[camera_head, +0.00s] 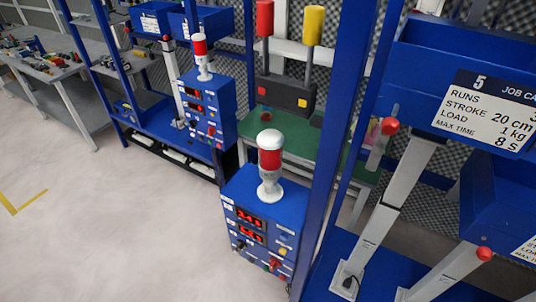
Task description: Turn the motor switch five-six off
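A blue control box (264,222) stands at the lower centre, with a red and white beacon (270,162) upright on top. Its front face has two lit red displays (249,226), a black knob (239,245), a yellow button (283,251) and a red switch (276,264) near the bottom. The small white labels are too small to read, so I cannot tell which control is motor switch five-six or how it is set. A second similar blue box (208,110) with a beacon stands farther back left. Neither of my grippers is in view.
A blue upright post (338,130) rises just right of the near box. Right of it are grey slanted actuators (395,195) and a blue bin with job card 5 (488,112). A green table (300,140) stands behind. The floor (110,220) at left is clear.

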